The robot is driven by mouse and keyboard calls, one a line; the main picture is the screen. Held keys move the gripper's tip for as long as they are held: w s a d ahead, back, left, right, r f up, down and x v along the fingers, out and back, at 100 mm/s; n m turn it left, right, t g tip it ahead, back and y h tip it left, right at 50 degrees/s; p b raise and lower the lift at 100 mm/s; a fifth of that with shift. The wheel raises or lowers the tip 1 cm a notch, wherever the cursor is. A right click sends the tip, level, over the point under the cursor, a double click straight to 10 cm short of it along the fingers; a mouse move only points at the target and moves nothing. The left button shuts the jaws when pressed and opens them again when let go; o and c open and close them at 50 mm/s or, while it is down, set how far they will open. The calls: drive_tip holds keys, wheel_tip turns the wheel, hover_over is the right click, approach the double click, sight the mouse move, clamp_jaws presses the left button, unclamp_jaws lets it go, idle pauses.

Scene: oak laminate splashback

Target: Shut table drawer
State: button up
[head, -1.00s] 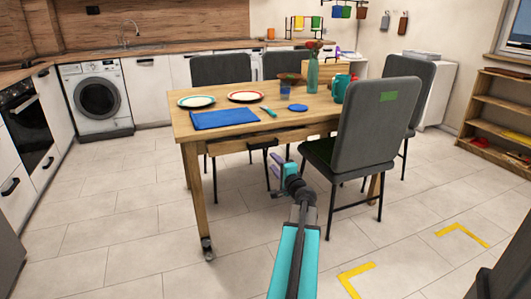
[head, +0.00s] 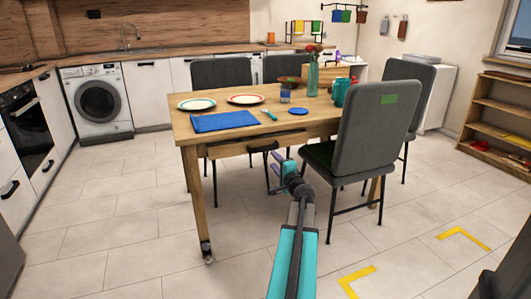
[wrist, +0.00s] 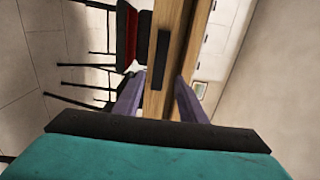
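The wooden table (head: 182,130) stands in the middle of the head view. Its drawer front (head: 232,149) is below the tabletop on the near side, and how far it stands out is hard to tell. The wrist view shows a dark bar handle (wrist: 160,60) on the wooden front (wrist: 175,45). My gripper (head: 275,172) is near the drawer's right part, below the table edge. In the wrist view my gripper (wrist: 158,92) has its two purple fingers apart, with the handle ahead between them. I see no clear contact.
A grey chair (head: 368,125) stands close to the right of my arm, at the table's near side. Plates (head: 196,104), a blue cloth (head: 224,121) and a green bottle (head: 312,78) are on the tabletop. The floor (head: 130,220) to the left is clear.

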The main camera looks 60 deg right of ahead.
sight(265, 149)
drive_tip(key=shift+b+x, duration=0.55)
drive_tip(key=shift+x, duration=4.8)
clamp_jaws()
